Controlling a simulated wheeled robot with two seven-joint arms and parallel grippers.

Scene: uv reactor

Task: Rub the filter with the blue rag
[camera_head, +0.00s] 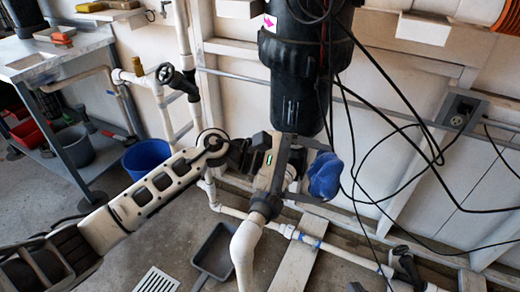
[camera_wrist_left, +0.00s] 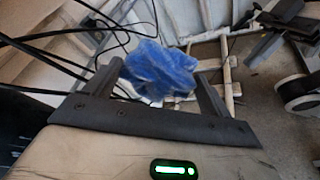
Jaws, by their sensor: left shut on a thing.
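The blue rag (camera_head: 325,176) is a crumpled bundle held between the fingertips of my left gripper (camera_head: 314,170). In the left wrist view the rag (camera_wrist_left: 160,70) sits between the two dark fingers of the left gripper (camera_wrist_left: 160,82). The filter (camera_head: 300,85) is a large black upright cylinder at the top middle of the head view. The rag is just below and right of its lower end, with a visible gap in the picture.
Black cables (camera_head: 400,90) hang in loops right of the filter. White pipes (camera_head: 245,250) run below and along the wall. A metal bench (camera_head: 60,62) stands at the left, with a blue bucket (camera_head: 146,158) beside it. A dustpan (camera_head: 214,252) and floor drain (camera_head: 157,280) are below.

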